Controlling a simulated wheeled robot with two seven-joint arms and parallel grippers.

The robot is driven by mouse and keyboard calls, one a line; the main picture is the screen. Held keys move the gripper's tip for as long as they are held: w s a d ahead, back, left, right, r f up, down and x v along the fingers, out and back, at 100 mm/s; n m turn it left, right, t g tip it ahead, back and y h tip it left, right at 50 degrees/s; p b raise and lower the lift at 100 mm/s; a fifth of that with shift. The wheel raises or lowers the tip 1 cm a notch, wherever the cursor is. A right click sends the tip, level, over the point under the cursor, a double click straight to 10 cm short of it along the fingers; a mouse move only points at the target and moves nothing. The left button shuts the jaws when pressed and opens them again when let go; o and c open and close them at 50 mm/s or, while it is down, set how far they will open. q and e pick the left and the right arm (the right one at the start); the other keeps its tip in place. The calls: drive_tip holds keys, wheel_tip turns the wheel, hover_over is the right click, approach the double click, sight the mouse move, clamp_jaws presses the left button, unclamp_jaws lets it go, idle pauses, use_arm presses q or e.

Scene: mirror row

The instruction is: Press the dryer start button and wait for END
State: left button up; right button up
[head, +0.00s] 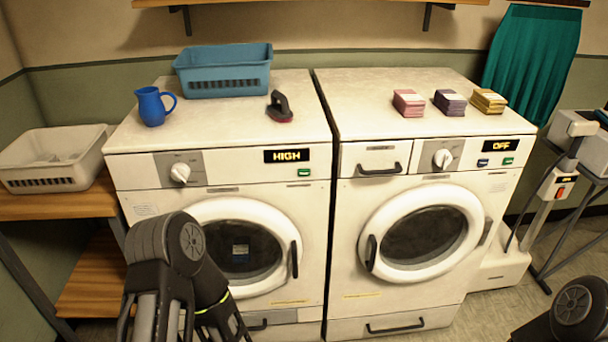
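The left white machine (225,145) has a knob (180,172), a lit display (287,155) reading HIGH and one green button (304,172) below it. Its round door (240,250) is shut, with something small and pale behind the dark glass. The right white machine (425,150) has a drawer at its upper left, a display (501,145) reading OFF, a blue button (483,162) and a green button (508,160). Its door is shut. My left arm stands in front of the left machine's lower left. Part of my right arm shows at the bottom right corner. Neither gripper's fingertips show.
On the left machine stand a blue jug (151,106), a blue basket (224,72) and a dark iron-like object (280,107). Several small stacks (450,102) lie on the right machine. A white basket (56,158) sits on a wooden shelf. Both control panels are unobstructed.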

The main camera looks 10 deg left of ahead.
use_arm(q)
clamp_jaws()
idle(1.1)
